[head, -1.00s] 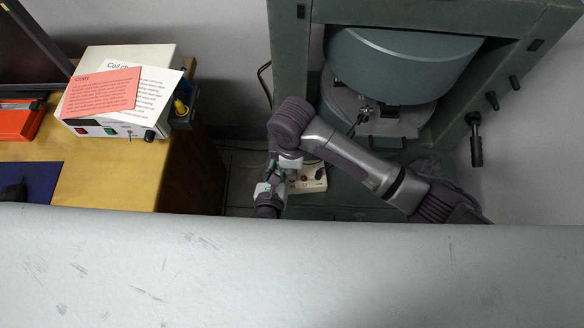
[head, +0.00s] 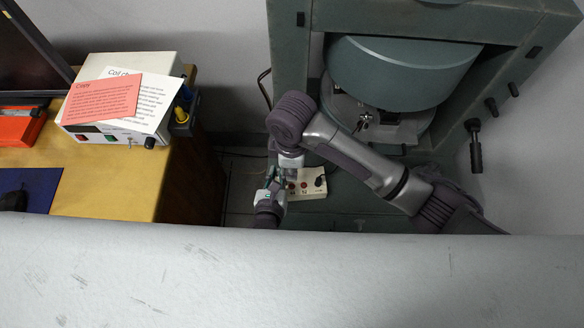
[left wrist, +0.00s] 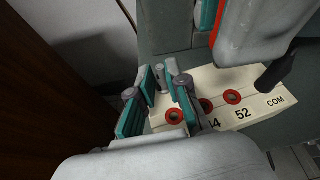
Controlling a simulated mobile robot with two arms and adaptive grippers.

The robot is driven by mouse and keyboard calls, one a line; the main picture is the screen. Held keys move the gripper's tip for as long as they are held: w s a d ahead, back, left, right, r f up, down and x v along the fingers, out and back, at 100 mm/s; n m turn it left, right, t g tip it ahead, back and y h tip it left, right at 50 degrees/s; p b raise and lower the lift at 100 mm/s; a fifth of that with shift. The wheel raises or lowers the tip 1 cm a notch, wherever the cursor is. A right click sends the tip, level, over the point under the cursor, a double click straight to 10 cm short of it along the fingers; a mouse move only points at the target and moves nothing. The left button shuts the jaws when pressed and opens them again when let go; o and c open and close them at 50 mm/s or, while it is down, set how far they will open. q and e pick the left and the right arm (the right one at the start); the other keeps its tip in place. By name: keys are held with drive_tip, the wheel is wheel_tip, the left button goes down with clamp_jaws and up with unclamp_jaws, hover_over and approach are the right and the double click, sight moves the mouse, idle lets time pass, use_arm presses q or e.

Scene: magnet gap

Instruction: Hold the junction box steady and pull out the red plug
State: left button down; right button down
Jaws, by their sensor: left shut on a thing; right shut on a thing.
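The cream junction box (head: 312,190) sits low in front of the green magnet frame. In the left wrist view its top (left wrist: 222,117) shows several red-ringed sockets, the labels 52 and COM, and a black plug (left wrist: 275,72) at the COM end. My left gripper (left wrist: 163,100) is shut on the left end of the box, its teal pads either side of one socket. My right gripper (left wrist: 225,20) is above the box at the upper right of that view. A red piece, seemingly the red plug (left wrist: 214,38), shows beside its teal pad, mostly hidden and apparently clear of the sockets.
The magnet (head: 400,70) in its green frame stands behind the box. A wooden desk (head: 120,185) at left carries a white power supply (head: 110,135) with papers. A pale surface (head: 290,275) fills the foreground.

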use_arm(q)
drive_tip(key=c, duration=1.1)
unclamp_jaws()
drive_tip(key=shift+o, duration=0.2)
drive_tip(key=v, duration=1.2)
